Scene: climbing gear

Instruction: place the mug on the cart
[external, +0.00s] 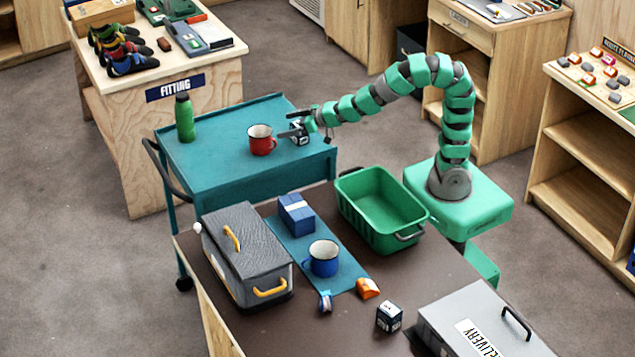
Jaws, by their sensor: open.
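A red mug (261,140) with a pale inside stands upright on the teal cart (215,165), near the middle of its top. My gripper (290,123) is open just right of the red mug, over the cart's right part, with its fingers pointing left. A gap shows between the fingers and the mug. A blue mug (323,258) with a white inside stands upright on a teal mat on the brown table (385,268).
A green bottle (185,117) stands at the cart's back left. A green bin (381,210), grey toolbox (246,255), blue box (296,214) and grey delivery case (480,325) crowd the table. The cart's front left is clear.

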